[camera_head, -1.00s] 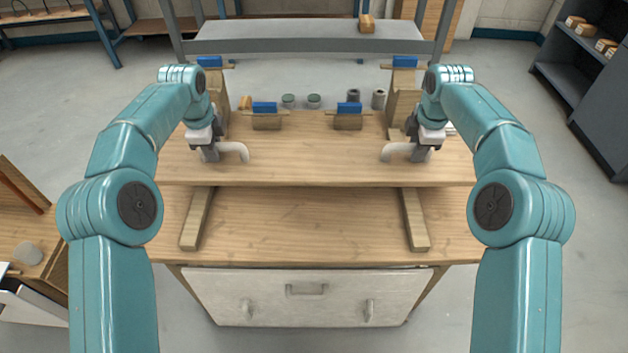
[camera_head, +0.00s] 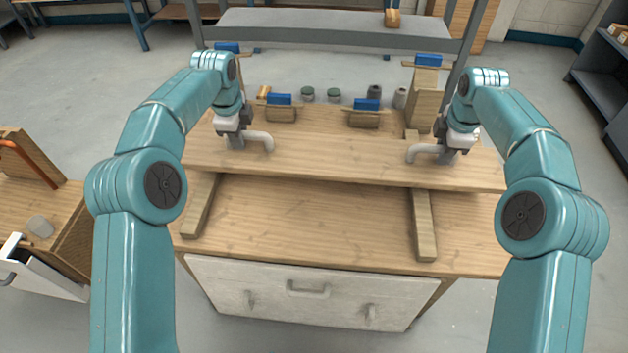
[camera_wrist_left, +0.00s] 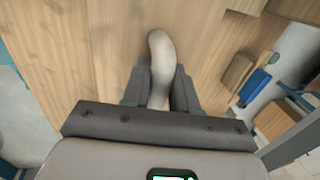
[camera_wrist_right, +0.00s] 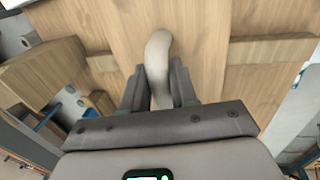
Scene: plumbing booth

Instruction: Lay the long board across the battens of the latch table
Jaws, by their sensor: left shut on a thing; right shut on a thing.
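The long wooden board (camera_head: 330,150) spans the back part of the latch table (camera_head: 315,225), over both battens. The left batten (camera_head: 200,208) and right batten (camera_head: 424,228) stick out from under its front edge; their rear parts are hidden. I cannot tell whether the board touches them. My left gripper (camera_head: 243,139) is shut on the left pale curved handle (camera_head: 265,141) of the board, which also shows in the left wrist view (camera_wrist_left: 160,60). My right gripper (camera_head: 441,152) is shut on the right pale curved handle (camera_head: 418,151), also in the right wrist view (camera_wrist_right: 159,60).
Wooden blocks with blue parts (camera_head: 279,99) (camera_head: 367,105) stand along the board's back edge, and taller ones at the back corners (camera_head: 428,60). Small jars (camera_head: 307,94) stand behind. A white drawer front (camera_head: 300,290) is below the tabletop. A side bench (camera_head: 40,215) stands at left.

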